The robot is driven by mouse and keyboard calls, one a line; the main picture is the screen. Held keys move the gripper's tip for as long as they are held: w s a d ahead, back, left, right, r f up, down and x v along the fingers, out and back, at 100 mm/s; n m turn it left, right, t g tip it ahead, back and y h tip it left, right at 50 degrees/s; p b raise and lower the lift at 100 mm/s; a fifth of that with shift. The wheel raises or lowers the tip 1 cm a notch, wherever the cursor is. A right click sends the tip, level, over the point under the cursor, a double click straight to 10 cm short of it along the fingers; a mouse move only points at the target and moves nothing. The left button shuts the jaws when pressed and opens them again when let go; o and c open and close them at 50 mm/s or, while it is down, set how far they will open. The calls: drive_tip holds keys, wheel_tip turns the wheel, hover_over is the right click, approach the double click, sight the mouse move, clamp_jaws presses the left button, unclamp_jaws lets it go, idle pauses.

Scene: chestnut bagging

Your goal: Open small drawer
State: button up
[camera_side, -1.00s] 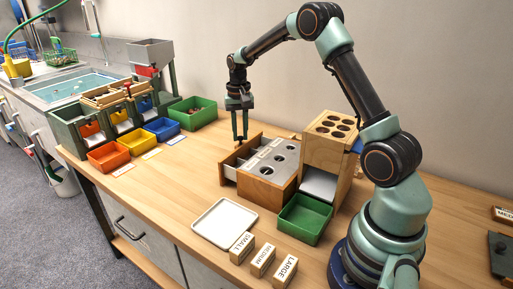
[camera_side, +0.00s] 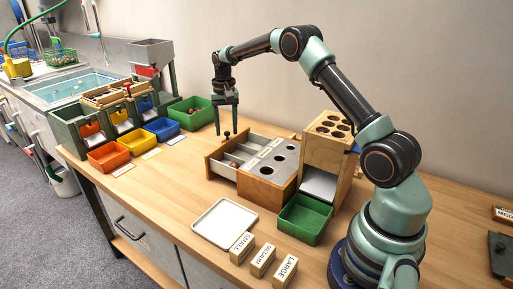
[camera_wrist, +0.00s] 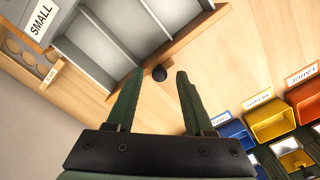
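The small drawer (camera_side: 226,162) stands pulled out from the wooden box with holes (camera_side: 272,168), showing light compartments inside. The wrist view also shows the drawer's compartments (camera_wrist: 105,45) and a SMALL label (camera_wrist: 41,18) on the box top. The dark round knob (camera_wrist: 159,73) on the drawer front lies between and just beyond my fingertips in the wrist view, with gaps on both sides. My gripper (camera_side: 226,130) is over the knob at the drawer's far left end. Its fingers (camera_wrist: 155,75) are apart and hold nothing.
Red (camera_side: 108,157), yellow (camera_side: 137,142) and blue bins stand left of the drawer, with a green bin (camera_side: 193,112) behind. A white tray (camera_side: 224,222), a green tray (camera_side: 305,219) and SMALL, MEDIUM and LARGE blocks stand in front. Bare tabletop lies left of the drawer.

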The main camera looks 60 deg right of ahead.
idle(0.3)
wheel_tip(320, 180, up, 12)
idle(0.5)
idle(0.8)
drive_tip(key=s+a+r+n+t, duration=0.3)
drive_tip(key=s+a+r+n, duration=0.1)
drive_tip(key=s+a+r, duration=0.55)
drive_tip(key=s+a+f+n+t, duration=0.1)
drive_tip(key=s+a+f+n, duration=0.1)
drive_tip(key=s, duration=0.5)
drive_tip(key=s+a+f+n+t, duration=0.1)
drive_tip(key=s+a+f+n, duration=0.2)
drive_tip(key=s+a+f, duration=0.2)
drive_tip(key=shift+s+a+f+t, duration=0.25)
drive_tip(key=shift+s+a, duration=0.25)
drive_tip(key=shift+s, duration=0.55)
